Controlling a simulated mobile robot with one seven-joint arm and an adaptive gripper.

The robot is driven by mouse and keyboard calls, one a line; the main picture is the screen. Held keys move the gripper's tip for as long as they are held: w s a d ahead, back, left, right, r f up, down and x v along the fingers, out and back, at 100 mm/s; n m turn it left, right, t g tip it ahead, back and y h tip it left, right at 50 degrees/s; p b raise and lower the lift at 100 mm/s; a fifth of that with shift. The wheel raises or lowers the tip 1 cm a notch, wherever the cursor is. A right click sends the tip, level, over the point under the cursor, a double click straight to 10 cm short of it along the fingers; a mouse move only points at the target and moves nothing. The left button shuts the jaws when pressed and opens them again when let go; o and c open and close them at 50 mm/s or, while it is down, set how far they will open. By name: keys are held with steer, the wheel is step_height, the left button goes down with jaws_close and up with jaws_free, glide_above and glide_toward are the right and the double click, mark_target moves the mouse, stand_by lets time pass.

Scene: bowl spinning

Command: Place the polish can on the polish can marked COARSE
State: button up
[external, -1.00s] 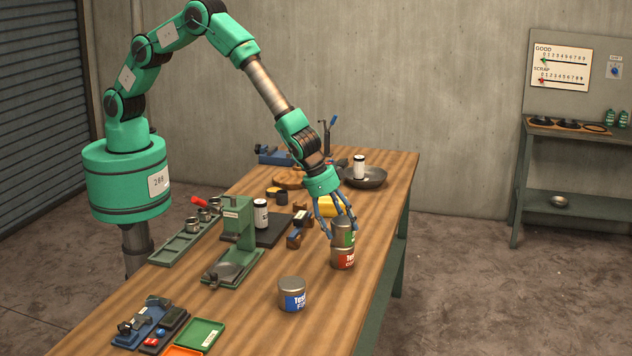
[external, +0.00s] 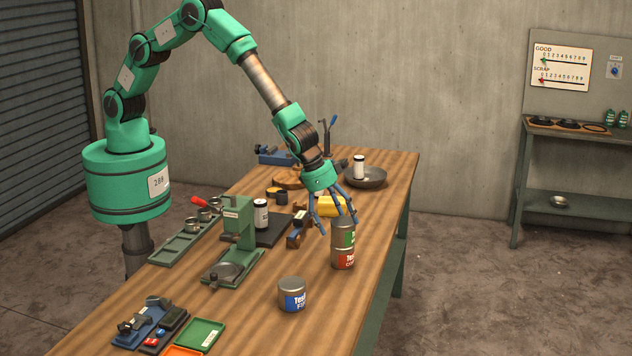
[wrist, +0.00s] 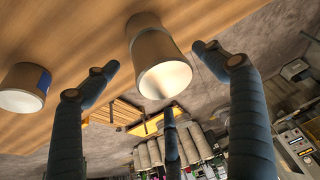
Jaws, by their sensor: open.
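A metal can with a green label (external: 345,236) stands upright on top of a can with a red label (external: 344,258), roughly aligned with it. The red label's small text is too small to read fully. My gripper (external: 338,224) is open, its fingers spread around and just above the top can. In the wrist view the stacked cans (wrist: 163,65) appear between the spread fingers (wrist: 155,60), with visible gaps on both sides. The lower can is mostly hidden there.
A blue-labelled can (external: 292,295) stands apart, nearer the front; it also shows in the wrist view (wrist: 20,90). A green press (external: 237,245) is to the left. A yellow object (external: 331,206) and a dark pan (external: 372,178) lie behind. The table's right edge is close.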

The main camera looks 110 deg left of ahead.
steer(key=b+v, duration=0.1)
steer(key=v, duration=0.9)
steer(key=shift+r, duration=0.15)
steer(key=shift+r, duration=0.1)
stand_by(0.4)
steer(key=s+a+r, duration=0.4)
steer(key=s+r, duration=0.4)
steer(key=r, duration=0.1)
steer(key=s+a+r, duration=0.4)
steer(key=s+r, duration=0.3)
steer(key=r, duration=0.2)
steer(key=s+a+r, duration=0.4)
steer(key=s+r, duration=0.4)
steer(key=r, duration=0.1)
steer(key=s+a+r+m, duration=0.1)
steer(key=s+a+r, duration=0.1)
steer(key=s, duration=1.3)
steer(key=s+a+r+m, duration=0.1)
steer(key=s+a+r, duration=0.1)
steer(key=s, duration=1.4)
steer(key=shift+t+h, duration=0.4)
